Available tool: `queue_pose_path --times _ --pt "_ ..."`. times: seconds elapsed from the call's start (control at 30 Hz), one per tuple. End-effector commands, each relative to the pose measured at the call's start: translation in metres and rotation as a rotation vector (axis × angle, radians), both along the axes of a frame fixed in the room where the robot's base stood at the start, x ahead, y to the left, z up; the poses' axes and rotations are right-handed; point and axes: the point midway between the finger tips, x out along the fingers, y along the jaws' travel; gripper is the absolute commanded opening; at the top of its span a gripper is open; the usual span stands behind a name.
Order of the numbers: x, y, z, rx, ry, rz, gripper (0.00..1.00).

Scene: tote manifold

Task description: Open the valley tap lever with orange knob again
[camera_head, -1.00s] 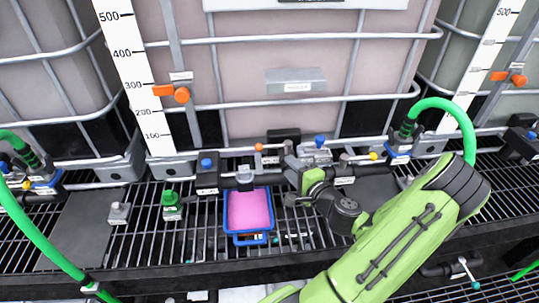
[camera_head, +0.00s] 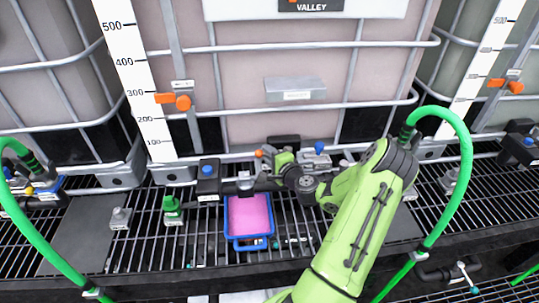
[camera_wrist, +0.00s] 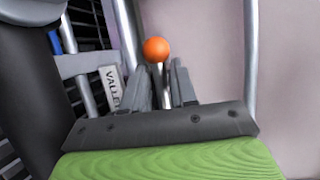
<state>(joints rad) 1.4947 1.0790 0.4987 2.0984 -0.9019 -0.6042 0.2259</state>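The valley tap lever's orange knob (camera_wrist: 156,49) stands just beyond my fingertips in the wrist view, on a thin metal stem. My gripper (camera_wrist: 160,85) has one grey finger on each side of that stem. The fingers look apart, and I cannot tell whether either touches it. A tag reading VALLEY (camera_wrist: 110,88) is left of the fingers. In the head view the orange knob (camera_head: 259,153) shows at the left of my gripper (camera_head: 268,158), low in front of the tote labelled VALLEY (camera_head: 311,7). My wrist hides much of the tap.
A blue tray (camera_head: 249,244) with pink contents is below, left of my wrist. A blue-knobbed fitting (camera_head: 208,178) is left of the tap and another blue knob (camera_head: 319,147) is right. Green hoses (camera_head: 466,150) arch at both sides. Cage bars stand close behind.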

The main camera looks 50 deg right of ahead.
Motion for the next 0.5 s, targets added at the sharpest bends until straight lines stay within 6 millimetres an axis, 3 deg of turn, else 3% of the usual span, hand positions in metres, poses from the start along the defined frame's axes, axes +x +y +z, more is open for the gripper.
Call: queue_pose_path --times 0.03,0.17,0.5 --pt "-0.0002 0.0 0.0 0.0 0.0 0.0 0.18" --pt "-0.0001 0.0002 0.0001 0.0 0.0 0.001 0.0" --pt "0.0 0.001 0.0 0.002 -0.001 0.005 0.0"
